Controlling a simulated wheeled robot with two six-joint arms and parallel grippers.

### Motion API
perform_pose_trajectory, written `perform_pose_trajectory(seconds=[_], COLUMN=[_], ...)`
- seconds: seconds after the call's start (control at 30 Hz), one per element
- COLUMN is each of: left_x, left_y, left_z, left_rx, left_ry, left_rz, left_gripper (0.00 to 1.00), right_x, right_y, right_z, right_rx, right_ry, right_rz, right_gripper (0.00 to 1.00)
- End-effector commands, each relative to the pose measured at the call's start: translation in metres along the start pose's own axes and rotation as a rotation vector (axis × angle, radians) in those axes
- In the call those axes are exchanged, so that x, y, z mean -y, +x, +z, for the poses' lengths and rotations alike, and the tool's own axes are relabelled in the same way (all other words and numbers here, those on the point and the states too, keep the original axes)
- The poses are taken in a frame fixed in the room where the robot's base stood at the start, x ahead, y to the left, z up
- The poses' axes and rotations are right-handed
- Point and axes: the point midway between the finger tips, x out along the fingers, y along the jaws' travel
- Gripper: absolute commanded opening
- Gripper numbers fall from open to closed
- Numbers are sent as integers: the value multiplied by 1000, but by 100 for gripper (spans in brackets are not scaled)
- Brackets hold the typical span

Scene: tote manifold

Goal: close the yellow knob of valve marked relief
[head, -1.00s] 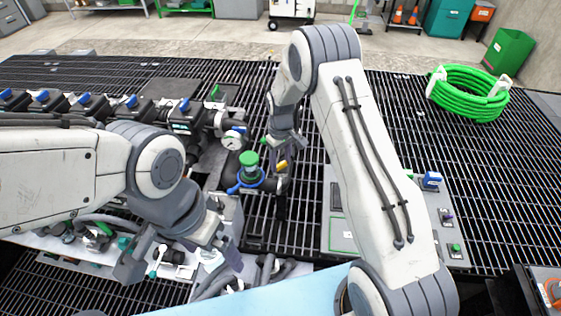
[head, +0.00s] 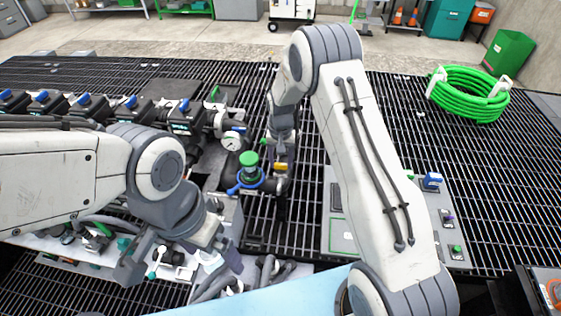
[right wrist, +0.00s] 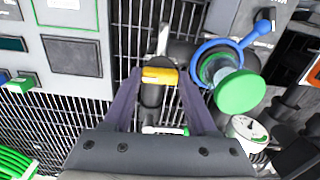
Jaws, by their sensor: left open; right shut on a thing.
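The yellow knob (head: 281,166) is a small bar-shaped handle on the dark pipe end, right of the green-capped fitting. In the right wrist view the yellow knob (right wrist: 159,76) lies crosswise between the two fingertips. My right gripper (right wrist: 158,80) is shut on it, one finger at each end; in the head view my right gripper (head: 282,158) partly covers the valve. No relief marking is legible. My left gripper (head: 183,266) is open and empty at the lower left, above the bench with hoses, well away from the knob.
A green-capped fitting with a blue ring handle (right wrist: 238,88) stands close beside the right gripper. A round gauge (head: 232,140) and a row of blue-handled valves (head: 84,99) are to the left. A grey panel (head: 340,235) lies right; open grating is beyond.

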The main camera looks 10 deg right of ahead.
Motion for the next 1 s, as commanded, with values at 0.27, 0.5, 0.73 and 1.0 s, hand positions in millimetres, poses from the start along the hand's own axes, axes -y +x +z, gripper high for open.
perform_pose_trajectory(seconds=[0.27,0.5,0.73,1.0], left_x=[0,0,0,0], left_y=[0,0,0,0], left_z=[0,0,0,0], left_rx=[0,0,0,0], left_ry=[0,0,0,0], left_rz=[0,0,0,0], left_gripper=[100,100,100,100], right_x=[1,1,1,0], right_y=[-2,-2,-2,-1], right_z=[-2,-3,-2,-1], right_rx=[-8,-8,-7,-3], right_ry=[57,65,66,63], right_rz=[-3,-3,-4,-1], right_gripper=[2,2,77,88])
